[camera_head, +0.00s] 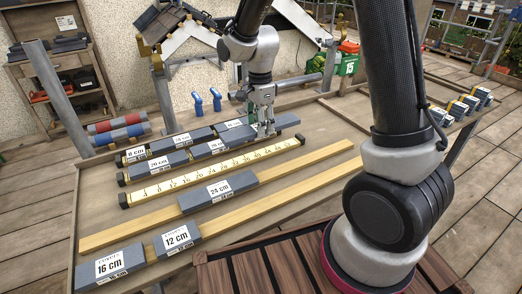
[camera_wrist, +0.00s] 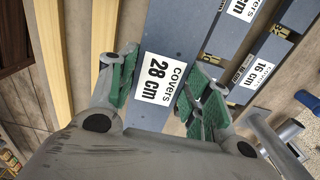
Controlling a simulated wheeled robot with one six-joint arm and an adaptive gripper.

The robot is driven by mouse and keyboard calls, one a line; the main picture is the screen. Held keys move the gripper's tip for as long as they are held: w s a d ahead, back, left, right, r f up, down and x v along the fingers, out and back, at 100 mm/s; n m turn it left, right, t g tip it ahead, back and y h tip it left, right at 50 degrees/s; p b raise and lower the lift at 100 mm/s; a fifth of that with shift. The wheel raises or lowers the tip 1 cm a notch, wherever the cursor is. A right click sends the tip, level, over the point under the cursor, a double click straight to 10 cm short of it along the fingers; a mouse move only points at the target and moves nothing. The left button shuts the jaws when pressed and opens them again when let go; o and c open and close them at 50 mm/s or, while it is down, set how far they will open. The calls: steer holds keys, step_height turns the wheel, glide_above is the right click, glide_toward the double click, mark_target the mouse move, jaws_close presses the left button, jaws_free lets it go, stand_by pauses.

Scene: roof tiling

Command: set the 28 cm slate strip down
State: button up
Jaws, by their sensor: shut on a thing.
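The 28 cm slate strip (camera_wrist: 180,35) is dark grey-blue with a white label reading "covers 28 cm" in the wrist view. My gripper (camera_wrist: 165,88) has one green-padded finger along each long side of it and is shut on it. In the head view my gripper (camera_head: 265,131) points down at the back row of slate strips, with a dark strip end (camera_head: 288,121) showing to its right. The fingers hide part of the strip there. I cannot tell whether its underside touches anything.
A yellow measuring rule (camera_head: 215,172) lies in front of the row. A 24 cm strip (camera_head: 218,190) lies on a wooden batten. The 16 cm (camera_head: 110,264) and 12 cm (camera_head: 177,239) strips lie at the front left. Two blue-handled tools (camera_head: 197,104) stand behind. Bare bench shows at right.

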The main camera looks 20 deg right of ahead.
mark_target(260, 153)
step_height(260, 153, down, 8)
steer(key=shift+f, duration=0.25)
steer(key=shift+f, duration=0.1)
steer(key=o, duration=1.3)
